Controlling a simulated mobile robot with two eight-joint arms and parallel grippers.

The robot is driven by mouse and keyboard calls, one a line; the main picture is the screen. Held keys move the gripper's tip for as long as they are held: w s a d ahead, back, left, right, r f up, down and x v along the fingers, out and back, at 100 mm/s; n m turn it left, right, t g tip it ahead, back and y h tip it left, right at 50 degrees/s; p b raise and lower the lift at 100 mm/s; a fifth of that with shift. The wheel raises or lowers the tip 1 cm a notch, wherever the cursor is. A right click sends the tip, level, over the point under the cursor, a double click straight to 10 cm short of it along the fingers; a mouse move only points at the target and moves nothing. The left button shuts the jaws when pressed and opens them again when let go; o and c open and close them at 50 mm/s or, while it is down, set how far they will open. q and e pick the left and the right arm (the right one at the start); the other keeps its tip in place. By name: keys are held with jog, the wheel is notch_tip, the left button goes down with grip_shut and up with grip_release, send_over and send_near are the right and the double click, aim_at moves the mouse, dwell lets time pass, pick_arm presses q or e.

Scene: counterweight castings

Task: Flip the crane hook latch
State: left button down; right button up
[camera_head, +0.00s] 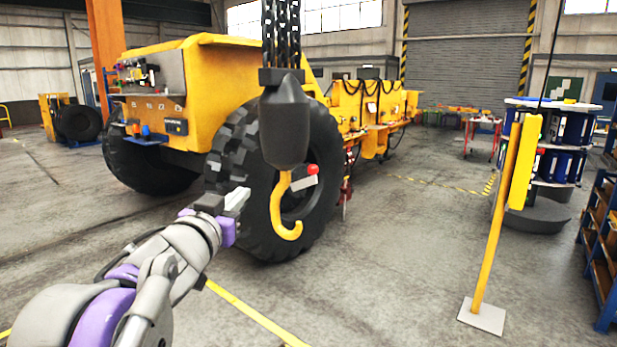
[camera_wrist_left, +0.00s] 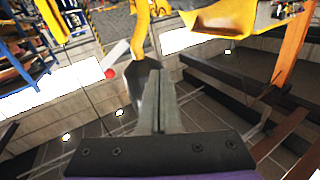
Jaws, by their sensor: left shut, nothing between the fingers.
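A yellow crane hook (camera_head: 276,205) hangs below a dark hook block (camera_head: 284,125) in the head view. Its latch is a light grey plate (camera_head: 303,182) with a red ball (camera_head: 313,169), to the right of the hook shank. My left gripper (camera_head: 238,201) is shut and empty, a little left of the hook and apart from it in the picture. In the left wrist view the shut fingers (camera_wrist_left: 160,95) point toward the hook (camera_wrist_left: 140,32). The red ball (camera_wrist_left: 111,74) and latch plate (camera_wrist_left: 116,55) lie left of them. My right gripper is out of view.
Chains (camera_head: 281,35) hold the block from above. A large black tire (camera_head: 225,170) of a yellow machine (camera_head: 195,85) stands behind the hook. A yellow post (camera_head: 495,215) on a flat base stands at right, near a blue shelf (camera_head: 605,240). The floor between is clear.

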pick_arm(q)
jog(key=d+r+m+g+h+b, duration=0.1)
jog(key=d+r+m+h, duration=0.4)
jog(key=d+r+h, duration=0.2)
jog(key=shift+s+d+g, duration=0.25)
jog(key=shift+d+g, duration=0.05)
jog(key=shift+d, duration=0.05)
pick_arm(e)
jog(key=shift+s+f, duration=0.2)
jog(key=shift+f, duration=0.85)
pick_arm(q)
jog(key=p+x, duration=0.2)
jog(key=x, duration=0.8)
jog(key=f, duration=0.4)
jog(key=shift+s+a, duration=0.15)
jog(key=shift+a, duration=0.25)
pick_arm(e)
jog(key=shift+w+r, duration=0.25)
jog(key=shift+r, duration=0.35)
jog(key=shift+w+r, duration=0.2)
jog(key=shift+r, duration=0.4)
pick_arm(q)
jog(key=shift+s, duration=0.15)
jog(key=shift+d+f+m, duration=0.1)
jog(key=shift+d+m, duration=0.1)
jog(key=shift+m, duration=0.2)
